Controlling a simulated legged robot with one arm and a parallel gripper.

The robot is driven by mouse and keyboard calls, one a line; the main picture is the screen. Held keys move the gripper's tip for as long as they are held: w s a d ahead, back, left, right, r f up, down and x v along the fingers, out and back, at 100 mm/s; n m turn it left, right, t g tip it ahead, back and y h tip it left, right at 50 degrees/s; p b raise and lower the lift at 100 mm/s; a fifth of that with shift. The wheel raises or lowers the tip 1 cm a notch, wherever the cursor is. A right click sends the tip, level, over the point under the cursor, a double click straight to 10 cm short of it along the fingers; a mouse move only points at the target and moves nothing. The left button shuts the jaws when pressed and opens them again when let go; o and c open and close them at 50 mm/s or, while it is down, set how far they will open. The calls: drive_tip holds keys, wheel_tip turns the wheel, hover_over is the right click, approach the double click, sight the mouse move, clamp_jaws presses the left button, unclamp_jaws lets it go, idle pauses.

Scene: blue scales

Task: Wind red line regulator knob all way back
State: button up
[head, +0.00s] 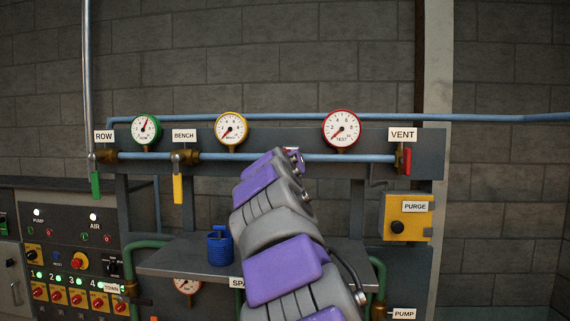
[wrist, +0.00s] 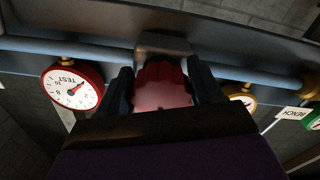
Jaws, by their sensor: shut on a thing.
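The red regulator knob (wrist: 162,88) sits between the two dark fingers of my gripper (wrist: 162,95) in the wrist view, with its front face toward the camera. My gripper is shut on it, one finger on each side.
The yellow-rimmed gauge (head: 231,129) and green-rimmed gauge (head: 146,130) are left along the panel. A red VENT handle (head: 407,160) is at the pipe's right end. A blue mug-like container (head: 219,246) stands on the shelf (head: 180,262) below. The yellow PURGE box (head: 407,217) is at right.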

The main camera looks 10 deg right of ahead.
drive_tip(key=o, duration=1)
drive_tip(key=shift+a, duration=0.15)
drive_tip(key=shift+c, duration=0.2)
drive_tip(key=b+v, duration=0.5)
drive_tip(key=v, duration=1.2)
drive_tip(key=shift+a+b, duration=0.2)
drive_tip(key=shift+b, duration=0.1)
